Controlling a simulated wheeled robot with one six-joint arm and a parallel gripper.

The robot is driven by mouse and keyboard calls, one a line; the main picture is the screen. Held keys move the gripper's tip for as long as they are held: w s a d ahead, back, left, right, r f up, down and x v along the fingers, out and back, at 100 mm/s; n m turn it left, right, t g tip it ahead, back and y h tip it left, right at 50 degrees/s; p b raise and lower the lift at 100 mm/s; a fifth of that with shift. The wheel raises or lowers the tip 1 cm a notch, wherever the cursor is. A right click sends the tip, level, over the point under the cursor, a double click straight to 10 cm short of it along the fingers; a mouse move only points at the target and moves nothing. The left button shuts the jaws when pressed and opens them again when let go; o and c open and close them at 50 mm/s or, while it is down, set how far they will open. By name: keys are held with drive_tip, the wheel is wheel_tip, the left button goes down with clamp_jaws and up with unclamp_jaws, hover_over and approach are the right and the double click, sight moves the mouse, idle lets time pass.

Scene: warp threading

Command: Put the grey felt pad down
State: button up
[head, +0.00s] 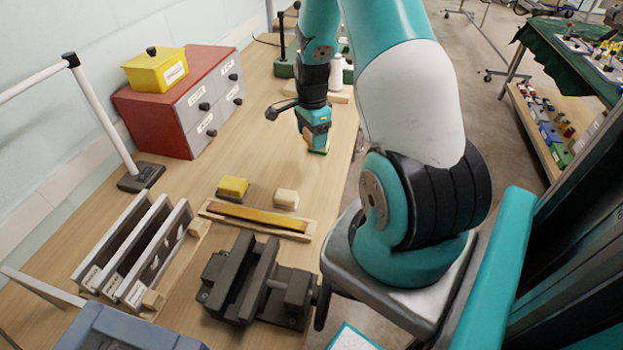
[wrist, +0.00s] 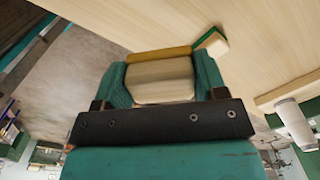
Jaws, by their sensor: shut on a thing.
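My gripper (head: 316,126) is low over the far right part of the wooden table. In the wrist view its teal fingers (wrist: 165,90) are shut on a pale cream block (wrist: 160,82) with an ochre layer (wrist: 158,53) along its far edge. I see no clearly grey felt on this held piece. A pale wooden block with a green face (wrist: 212,44) is close beyond the fingertips. Green also shows just below the gripper in the head view. A yellow block (head: 233,187) and a cream block (head: 286,198), both with dark undersides, sit behind a wooden holder.
The wooden holder (head: 216,207) bears an amber strip. A dark vise (head: 262,283) stands at the front, with upright panels (head: 130,250) to its left. A red cabinet (head: 150,105) with a yellow box (head: 156,70) stands behind. A white bottle (head: 336,72) stands beyond my gripper. The middle table is clear.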

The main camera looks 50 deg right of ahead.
sight(312, 174)
wheel_tip(312, 174, down, 11)
drive_tip(key=b, duration=0.7)
drive_tip(key=shift+f, duration=0.15)
drive_tip(key=shift+f+b, duration=0.2)
drive_tip(key=shift+b, duration=0.15)
drive_tip(key=o, duration=1)
drive_tip(key=shift+c, duration=0.2)
drive_tip(key=shift+r, duration=0.15)
